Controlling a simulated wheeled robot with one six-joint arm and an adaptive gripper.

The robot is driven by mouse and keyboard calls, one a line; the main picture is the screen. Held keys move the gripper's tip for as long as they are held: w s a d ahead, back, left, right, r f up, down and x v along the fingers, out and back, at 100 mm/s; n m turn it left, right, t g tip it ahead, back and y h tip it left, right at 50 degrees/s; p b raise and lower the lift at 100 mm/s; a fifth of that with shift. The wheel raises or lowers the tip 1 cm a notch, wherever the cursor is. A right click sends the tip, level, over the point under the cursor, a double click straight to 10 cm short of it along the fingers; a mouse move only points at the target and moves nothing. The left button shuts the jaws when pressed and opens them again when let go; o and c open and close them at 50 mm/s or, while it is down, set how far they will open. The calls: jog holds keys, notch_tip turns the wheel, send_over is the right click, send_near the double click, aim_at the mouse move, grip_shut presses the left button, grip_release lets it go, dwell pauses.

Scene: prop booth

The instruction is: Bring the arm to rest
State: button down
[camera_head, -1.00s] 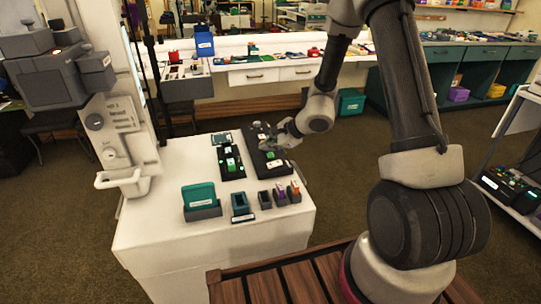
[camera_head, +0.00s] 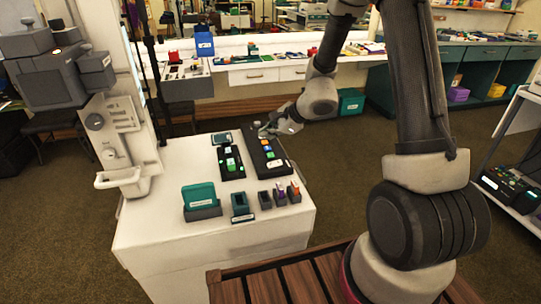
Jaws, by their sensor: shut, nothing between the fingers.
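My gripper (camera_head: 268,131) is at the end of my arm, which reaches in from the right over the far right part of the white table (camera_head: 150,228). Its fingers are small in this view and seem close together, with nothing seen between them. It hovers at the far end of a black panel (camera_head: 277,168) with several coloured buttons. Whether it touches the panel cannot be told. The gripper hides the panel's far end.
Beside the panel lies a black device with green parts (camera_head: 230,160). A teal card holder (camera_head: 200,198), a teal stand (camera_head: 241,206) and small dark holders (camera_head: 281,196) stand nearer. A white machine (camera_head: 118,140) stands at the table's left. Back counters hold many items.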

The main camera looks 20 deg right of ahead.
dwell(0.5)
jog(key=shift+a, duration=0.1)
jog(key=s+n+g, duration=0.1)
jog(key=s, duration=0.1)
jog(key=s+n, duration=0.1)
jog(key=s, duration=0.1)
jog(key=s+f+n+g+y, duration=0.1)
jog(key=s, duration=0.1)
jog(key=shift+s+a+n+g, duration=0.1)
jog(key=shift+s+n+g, duration=0.2)
jog(key=shift+s+n, duration=0.1)
jog(key=s+d+r+n+h, duration=0.3)
jog(key=s+d+r+n, duration=0.4)
jog(key=s+r, duration=0.4)
jog(key=s+d+r+n+h, duration=0.4)
jog(key=s+d+r+n, duration=0.3)
jog(key=s+r, duration=0.5)
jog(key=s+d, duration=0.2)
jog(key=s, duration=0.1)
jog(key=shift+s+n, duration=0.25)
jog(key=shift+n, duration=0.15)
jog(key=shift+r, duration=0.1)
dwell(3.3)
